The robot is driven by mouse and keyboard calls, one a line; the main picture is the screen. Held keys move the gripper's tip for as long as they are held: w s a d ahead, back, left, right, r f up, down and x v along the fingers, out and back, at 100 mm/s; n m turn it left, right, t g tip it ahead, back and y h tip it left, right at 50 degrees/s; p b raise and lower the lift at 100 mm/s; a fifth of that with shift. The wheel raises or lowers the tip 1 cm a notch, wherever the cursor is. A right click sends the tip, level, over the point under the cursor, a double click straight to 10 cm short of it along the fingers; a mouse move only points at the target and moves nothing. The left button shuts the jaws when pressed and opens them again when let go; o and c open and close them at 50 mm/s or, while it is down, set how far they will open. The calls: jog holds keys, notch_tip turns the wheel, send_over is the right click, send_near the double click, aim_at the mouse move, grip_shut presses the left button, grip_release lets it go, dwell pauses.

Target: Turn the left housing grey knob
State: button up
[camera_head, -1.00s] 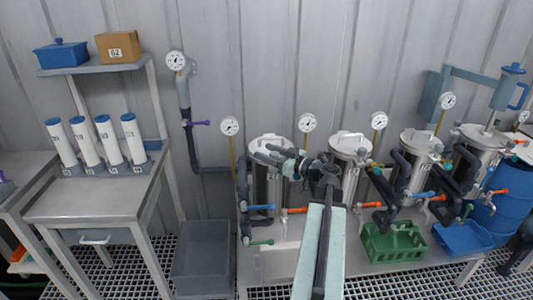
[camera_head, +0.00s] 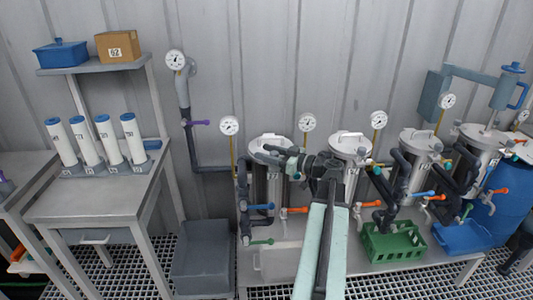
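The left housing (camera_head: 259,185) is a steel cylinder with a pale lid, at the left end of the row on the bench. My gripper (camera_head: 262,153) reaches across the front of its lid from the right, with its fingers pointing left. Two dark fingers show with a small gap between them, and I see nothing held there. I cannot make out a separate grey knob; the gripper and wrist cover part of the housing's upper front. Whether the fingers touch the housing is unclear.
Blue, green and orange valve handles stick out low near the housing. More steel housings (camera_head: 418,142) stand to the right. A green crate (camera_head: 393,246) and a blue tray (camera_head: 463,238) sit in front of them. A grey bin (camera_head: 203,262) stands on the grating at left.

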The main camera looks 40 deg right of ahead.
aim_at(278, 156)
jog(key=v, duration=0.8)
dwell(0.4)
